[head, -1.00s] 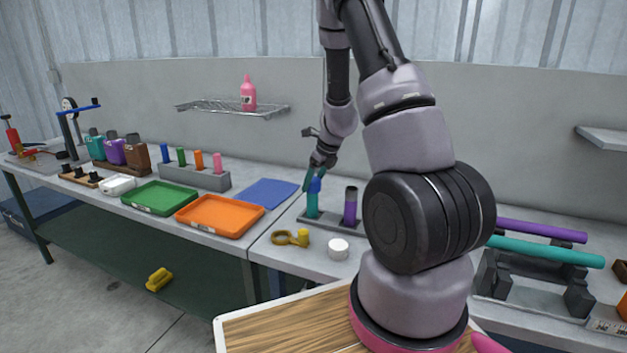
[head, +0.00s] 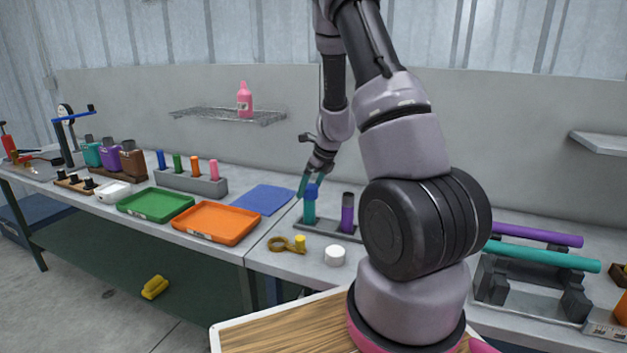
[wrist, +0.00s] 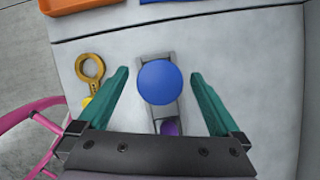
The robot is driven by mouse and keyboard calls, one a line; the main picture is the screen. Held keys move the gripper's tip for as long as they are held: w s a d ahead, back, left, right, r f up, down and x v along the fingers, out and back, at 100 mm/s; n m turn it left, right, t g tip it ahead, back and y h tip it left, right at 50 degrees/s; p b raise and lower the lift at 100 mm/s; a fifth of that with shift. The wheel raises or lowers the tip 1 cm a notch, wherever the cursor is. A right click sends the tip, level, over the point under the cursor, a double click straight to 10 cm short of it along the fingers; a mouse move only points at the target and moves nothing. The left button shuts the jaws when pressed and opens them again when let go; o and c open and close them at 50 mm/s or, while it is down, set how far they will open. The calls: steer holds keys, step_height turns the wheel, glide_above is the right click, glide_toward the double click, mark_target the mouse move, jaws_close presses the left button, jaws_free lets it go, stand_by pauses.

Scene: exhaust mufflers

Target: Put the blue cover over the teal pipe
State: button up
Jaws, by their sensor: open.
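The blue cover (head: 312,190) sits on top of the upright teal pipe (head: 309,212) in the head view. The pipe stands at the left end of a grey base (head: 328,226). In the wrist view the cover (wrist: 160,82) shows as a round blue disc from above and hides the teal pipe under it. My gripper (wrist: 160,88) is open, with its teal fingers on either side of the cover and clear gaps between. In the head view my gripper (head: 305,183) is at the cover's height, and one finger overlaps it.
A purple pipe (head: 347,215) with a dark top stands on the same base. A yellow ring tool (head: 285,244) and a white round piece (head: 335,256) lie in front. An orange tray (head: 217,223) and a blue mat (head: 264,199) lie to the left.

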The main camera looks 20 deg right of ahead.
steer(key=v, duration=1)
steer(key=s+a+r+n+t+y, duration=0.1)
steer(key=s+a+r+n, duration=0.4)
steer(key=r, duration=0.3)
steer(key=s+a+r+n, duration=0.4)
steer(key=s+r+n, duration=0.1)
steer(key=r+n, duration=0.35)
steer(key=s+a+r+n+t, duration=0.1)
steer(key=s+r+n, duration=0.2)
steer(key=s+n, duration=0.3)
steer(key=s+a+r+n+t+h, duration=0.1)
steer(key=s+r+n, duration=0.3)
steer(key=s+n, duration=0.2)
steer(key=s, duration=0.2)
steer(key=shift+s+a+r, duration=0.15)
steer(key=shift+s+a, duration=0.25)
